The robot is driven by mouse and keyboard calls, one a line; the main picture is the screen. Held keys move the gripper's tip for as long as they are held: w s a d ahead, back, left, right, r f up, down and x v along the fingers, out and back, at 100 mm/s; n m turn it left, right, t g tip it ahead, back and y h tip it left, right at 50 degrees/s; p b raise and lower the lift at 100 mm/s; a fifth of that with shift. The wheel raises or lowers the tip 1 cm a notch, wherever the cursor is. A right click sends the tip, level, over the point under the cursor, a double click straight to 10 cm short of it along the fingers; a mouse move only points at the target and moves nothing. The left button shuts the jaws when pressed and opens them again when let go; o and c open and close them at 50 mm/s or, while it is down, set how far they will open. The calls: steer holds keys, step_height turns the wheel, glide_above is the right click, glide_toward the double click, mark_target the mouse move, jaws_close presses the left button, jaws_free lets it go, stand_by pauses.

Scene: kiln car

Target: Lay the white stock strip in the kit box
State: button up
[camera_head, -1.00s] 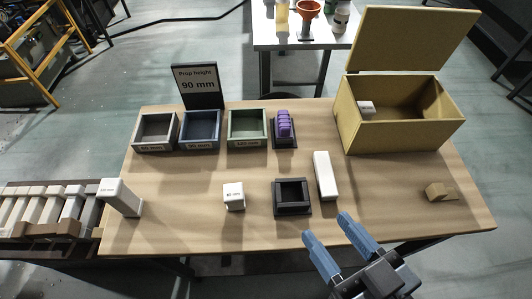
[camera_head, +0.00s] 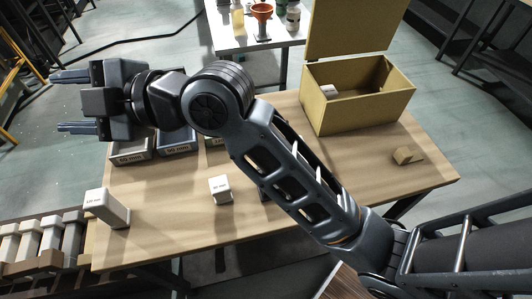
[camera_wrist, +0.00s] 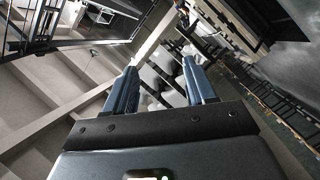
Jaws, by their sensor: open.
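The kit box, taken to be the ochre box (camera_head: 368,113) with its lid (camera_head: 355,28) standing open, is at the back right of the wooden table. A small white block (camera_head: 328,91) is inside it at the left. The long white bar that could be the stock strip is hidden behind my arm in the head view. My gripper (camera_head: 72,102) is at the upper left, raised, pointing left and far from the box. It is open and empty. In the wrist view its two blue fingers (camera_wrist: 160,72) stand apart with nothing between them.
A tall white block (camera_head: 107,208) stands at the table's left end and a small white block (camera_head: 220,189) near the middle. Labelled bins (camera_head: 177,147) are partly behind my arm. A tan piece (camera_head: 407,155) lies at right. A rack of white blocks (camera_head: 30,240) adjoins the table.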

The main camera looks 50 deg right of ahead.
steer(key=s+d+f+n+g+h, duration=0.3)
steer(key=s+d+f+n+g, duration=0.15)
steer(key=d+f, duration=0.55)
steer(key=s+d+f+n+g+h, duration=0.35)
steer(key=d+f+n+g, duration=0.35)
steer(key=d, duration=0.5)
steer(key=s+d+f+h, duration=0.1)
steer(key=s+d+f, duration=0.1)
steer(key=s+d, duration=0.1)
steer(key=s+d+f+g+h, duration=0.1)
steer(key=s+d+f, duration=0.1)
steer(key=d, duration=0.3)
steer(key=s+d+f+g+h, duration=0.1)
steer(key=s+d+f, duration=0.1)
steer(key=s+d, duration=0.2)
steer(key=shift+s+f+n, duration=0.1)
steer(key=shift+n, duration=0.25)
steer(key=shift+s+f, duration=0.1)
steer(key=shift+f, duration=0.3)
steer(key=shift+a+f+p, duration=0.15)
steer(key=shift+f+p, duration=0.4)
steer(key=shift+f, duration=2.8)
steer(key=c, duration=0.9)
steer(key=shift+r, duration=0.1)
